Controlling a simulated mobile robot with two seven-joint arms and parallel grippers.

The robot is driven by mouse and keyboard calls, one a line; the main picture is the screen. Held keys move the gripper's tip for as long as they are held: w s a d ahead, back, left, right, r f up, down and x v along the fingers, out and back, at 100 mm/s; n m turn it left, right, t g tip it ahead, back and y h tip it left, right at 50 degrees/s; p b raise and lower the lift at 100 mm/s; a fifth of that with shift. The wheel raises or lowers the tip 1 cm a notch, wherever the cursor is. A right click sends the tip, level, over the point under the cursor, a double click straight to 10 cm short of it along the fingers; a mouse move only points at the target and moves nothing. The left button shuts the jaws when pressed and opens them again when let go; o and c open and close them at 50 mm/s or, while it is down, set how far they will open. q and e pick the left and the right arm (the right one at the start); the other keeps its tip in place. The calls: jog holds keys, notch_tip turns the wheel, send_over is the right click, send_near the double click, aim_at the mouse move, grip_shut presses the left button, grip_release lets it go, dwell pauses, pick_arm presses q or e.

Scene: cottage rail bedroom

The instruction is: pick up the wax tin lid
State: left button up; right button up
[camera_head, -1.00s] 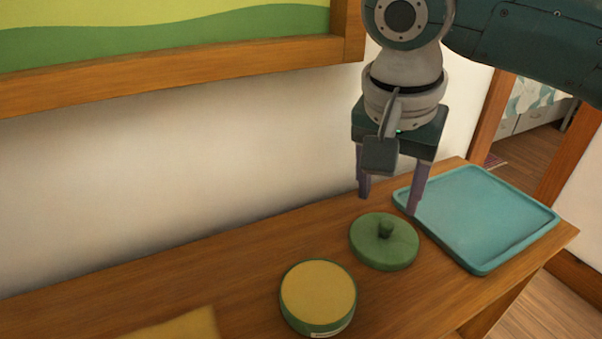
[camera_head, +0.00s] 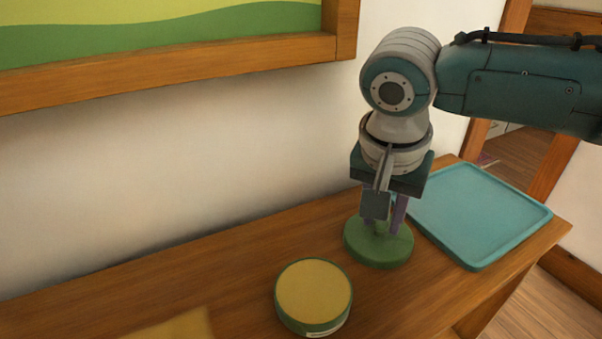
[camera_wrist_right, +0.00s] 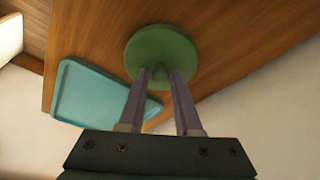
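The wax tin lid (camera_head: 378,251) is a round green disc with a small knob on top, lying flat on the wooden table. It also shows in the wrist view (camera_wrist_right: 160,50). My right gripper (camera_head: 385,224) points down over it, with its two purple fingers on either side of the knob. In the wrist view the fingertips (camera_wrist_right: 160,76) are close in on the knob, with little or no gap. The lid appears still on the table. The round wax tin (camera_head: 314,294), with a yellow top and green side, stands in front and to the left. My left gripper is out of view.
A teal tray (camera_head: 480,215) lies just right of the lid, near the table's right end. A yellowish flat item (camera_head: 175,328) lies at the front left. A wall and a framed picture stand behind the table (camera_head: 230,262).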

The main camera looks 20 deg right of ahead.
jog(key=c, duration=0.4)
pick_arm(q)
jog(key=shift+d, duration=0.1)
pick_arm(e)
grip_shut()
